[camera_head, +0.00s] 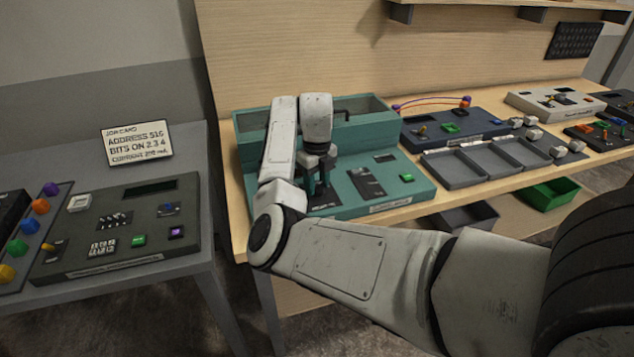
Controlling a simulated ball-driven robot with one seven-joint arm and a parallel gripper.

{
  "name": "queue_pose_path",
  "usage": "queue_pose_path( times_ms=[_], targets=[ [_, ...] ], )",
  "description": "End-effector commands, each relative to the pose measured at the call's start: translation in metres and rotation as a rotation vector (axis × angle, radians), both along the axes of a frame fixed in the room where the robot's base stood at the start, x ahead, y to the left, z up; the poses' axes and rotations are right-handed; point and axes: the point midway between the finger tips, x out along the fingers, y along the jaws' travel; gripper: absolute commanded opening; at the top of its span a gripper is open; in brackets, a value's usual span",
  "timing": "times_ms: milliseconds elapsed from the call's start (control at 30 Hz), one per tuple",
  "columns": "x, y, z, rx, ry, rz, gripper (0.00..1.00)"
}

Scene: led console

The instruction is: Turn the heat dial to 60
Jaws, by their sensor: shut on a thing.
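A teal console (388,208) stands on the wooden bench, with a dark slider-like panel (366,182), a small display (385,158) and a green button (407,177) on its sloping face. My gripper (319,188) points down at the left part of this face, over a dark plate (325,201). Its fingers are shut on what appears to be the heat dial. The dial is hidden by the fingers and my arm, so its setting and any scale marks cannot be read.
The console's raised open box (372,130) stands behind my gripper. Grey trays (455,172) and a dark blue console (475,128) lie to the right. A grey table at left bears another console (120,225) and a job card (137,144).

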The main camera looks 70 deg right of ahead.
Motion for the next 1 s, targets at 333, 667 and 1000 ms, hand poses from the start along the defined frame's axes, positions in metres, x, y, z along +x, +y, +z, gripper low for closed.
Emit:
queue_pose_path(
  times_ms=[333,667,1000],
  targets=[
    [0.000,0.000,0.000,0.000,-0.001,0.000,0.66],
    [0.000,0.000,0.005,0.000,-0.001,0.000,0.67],
    [0.001,-0.001,0.061,-0.003,-0.004,-0.001,0.67]
  ],
)
